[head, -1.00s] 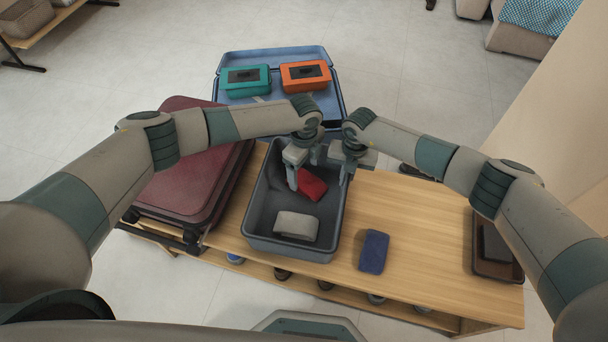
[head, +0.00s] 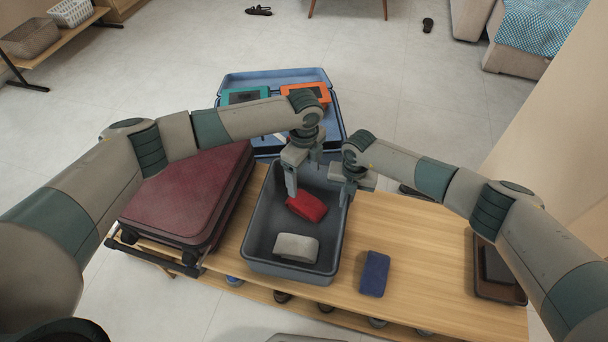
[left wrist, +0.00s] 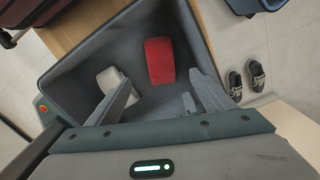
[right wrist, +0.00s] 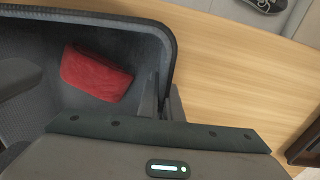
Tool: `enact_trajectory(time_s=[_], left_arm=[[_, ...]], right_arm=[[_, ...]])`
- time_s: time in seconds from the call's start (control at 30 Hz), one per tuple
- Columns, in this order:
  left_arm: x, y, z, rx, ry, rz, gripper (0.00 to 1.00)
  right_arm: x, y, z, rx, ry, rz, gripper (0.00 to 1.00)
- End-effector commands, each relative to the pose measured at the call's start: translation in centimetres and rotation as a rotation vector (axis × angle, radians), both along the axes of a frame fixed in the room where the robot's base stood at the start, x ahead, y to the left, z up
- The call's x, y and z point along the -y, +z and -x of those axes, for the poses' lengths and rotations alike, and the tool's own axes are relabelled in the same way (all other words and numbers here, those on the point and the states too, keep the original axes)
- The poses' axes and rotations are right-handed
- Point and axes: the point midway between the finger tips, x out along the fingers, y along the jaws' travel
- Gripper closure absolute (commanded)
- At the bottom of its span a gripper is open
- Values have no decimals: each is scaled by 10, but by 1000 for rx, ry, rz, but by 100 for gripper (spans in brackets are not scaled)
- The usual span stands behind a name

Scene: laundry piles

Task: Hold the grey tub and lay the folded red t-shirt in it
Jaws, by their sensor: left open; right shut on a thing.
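The grey tub (head: 262,232) stands on the wooden bench. The folded red t-shirt (head: 307,207) lies inside it, toward the far end; it also shows in the left wrist view (left wrist: 160,60) and the right wrist view (right wrist: 96,74). A folded light-grey cloth (head: 296,247) lies in the near end of the tub, apart from the red one. My left gripper (head: 305,188) is open and empty above the tub, over the red t-shirt. My right gripper (head: 347,192) is shut on the tub's right wall, and the right wrist view shows its fingers (right wrist: 166,103) either side of the rim.
A folded blue cloth (head: 374,274) lies on the bench (head: 430,265) right of the tub. A dark red suitcase (head: 190,192) is at the left. An open blue suitcase (head: 275,78) with a teal and an orange box lies behind. A brown tray (head: 497,290) sits at the bench's right end.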

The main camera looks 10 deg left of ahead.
Motion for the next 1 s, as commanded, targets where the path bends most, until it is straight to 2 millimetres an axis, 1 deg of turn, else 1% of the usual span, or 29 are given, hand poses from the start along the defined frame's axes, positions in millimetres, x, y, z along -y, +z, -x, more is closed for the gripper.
enact_trajectory(time_s=[0.07,0.1,0.17,0.47,0.63,0.77,0.87,1.0], left_arm=[[0,0,0,0,0,0,25],[0,0,0,0,0,0,25],[0,0,0,0,0,0,25],[0,0,0,0,0,0,25],[0,0,0,0,0,0,25],[0,0,0,0,0,0,25],[0,0,0,0,0,0,25],[0,0,0,0,0,0,25]], right_arm=[[0,1,0,1,0,-1,100],[0,1,0,1,0,-1,85],[0,1,0,1,0,-1,73],[0,1,0,0,0,0,73],[0,7,0,0,0,0,73],[1,20,-1,2,1,-2,73],[1,35,-1,2,1,-2,73],[2,59,-1,4,1,-2,73]])
